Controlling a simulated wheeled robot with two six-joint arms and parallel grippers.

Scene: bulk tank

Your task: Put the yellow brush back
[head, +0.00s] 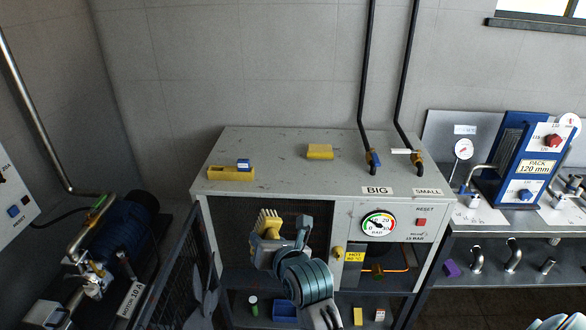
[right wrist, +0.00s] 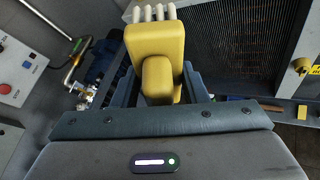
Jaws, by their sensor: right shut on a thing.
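The yellow brush (head: 268,222) is in my right gripper (head: 272,246), in front of the open-meshed front of the grey cabinet and below its top edge. Its pale bristles point up. In the right wrist view the brush (right wrist: 155,45) stands upright between the fingers, with its bristles at the top edge of the picture. The fingers are shut on its yellow handle, which partly hides them.
A yellow tray (head: 231,174) with a small blue block (head: 243,164) and a yellow block (head: 320,152) sit on the cabinet top (head: 280,160). Black pipes rise at its right. A mesh door (head: 180,270) stands open at left. A blue bin (head: 285,310) is on the lower shelf.

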